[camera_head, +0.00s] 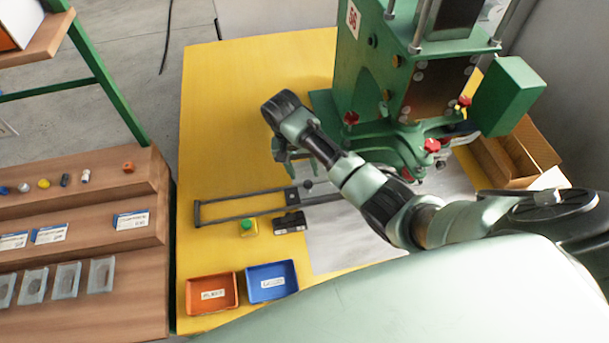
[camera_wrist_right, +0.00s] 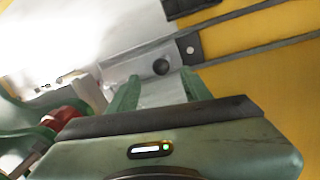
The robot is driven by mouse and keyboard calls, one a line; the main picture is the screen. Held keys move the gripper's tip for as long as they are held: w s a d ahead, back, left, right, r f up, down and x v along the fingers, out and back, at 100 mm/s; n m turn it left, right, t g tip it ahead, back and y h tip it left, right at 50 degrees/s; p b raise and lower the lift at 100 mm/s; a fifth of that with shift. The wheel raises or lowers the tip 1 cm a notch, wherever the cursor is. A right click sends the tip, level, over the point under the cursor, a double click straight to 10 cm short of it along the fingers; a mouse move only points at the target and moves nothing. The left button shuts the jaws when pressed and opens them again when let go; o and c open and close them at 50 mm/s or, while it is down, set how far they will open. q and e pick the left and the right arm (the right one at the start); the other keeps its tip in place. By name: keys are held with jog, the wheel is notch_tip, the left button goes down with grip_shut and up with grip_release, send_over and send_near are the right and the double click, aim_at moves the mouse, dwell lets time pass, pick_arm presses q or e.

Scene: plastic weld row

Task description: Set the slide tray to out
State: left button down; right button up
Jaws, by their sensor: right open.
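The slide tray's dark rail frame (camera_head: 232,220) lies on the yellow table, left of the green press (camera_head: 375,90). A black block (camera_head: 291,197) sits across the rails, with a dark round knob (camera_head: 308,185) beside it. A pale grey sheet (camera_head: 340,245) lies to the right of the rails, partly hidden by my right arm. My right gripper (camera_head: 285,153) is behind the knob in the head view, partly hidden by its wrist. In the right wrist view, its open, empty fingers (camera_wrist_right: 158,82) point towards the knob (camera_wrist_right: 161,67). My left gripper is not in view.
Orange (camera_head: 212,293) and blue (camera_head: 271,282) trays stand at the front. A cardboard box (camera_head: 515,155) is right of the press. The table's back left is clear.

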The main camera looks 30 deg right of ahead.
aim_at(307, 182)
jog(key=f, duration=0.3)
jog(key=shift+s+d, duration=0.25)
jog(key=shift+s, duration=0.05)
jog(key=shift+w+d+f, duration=0.1)
jog(key=shift+d+f, duration=0.05)
jog(key=shift+f, duration=0.55)
jog(key=shift+d+f, duration=0.1)
jog(key=shift+f, duration=0.85)
jog(key=shift+c, duration=0.7)
grip_shut()
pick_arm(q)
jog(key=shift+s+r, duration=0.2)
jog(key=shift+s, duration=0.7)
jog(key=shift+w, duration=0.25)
